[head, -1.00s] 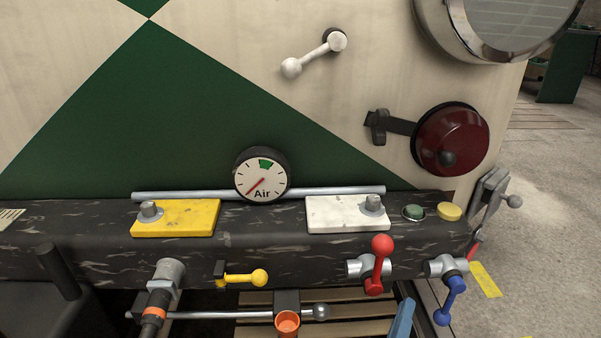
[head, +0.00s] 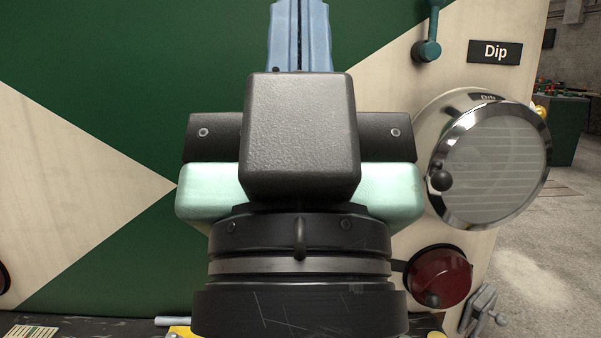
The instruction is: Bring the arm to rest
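My gripper (head: 300,20) stands in the middle of the head view, seen from behind and pointing up. Its two blue fingers are together at the top edge, with only a thin dark line between them. Nothing shows held in them, though the very tips are at or past the frame edge. My black wrist and the pale green gripper body fill the centre and hide much of the panel and bench behind.
Right of my gripper are a round chrome-rimmed lamp (head: 490,165), a dark red round lamp (head: 442,275) and a grey latch (head: 480,308). A teal lever (head: 428,48) and a "Dip" sign (head: 495,51) are above. Open floor lies at far right.

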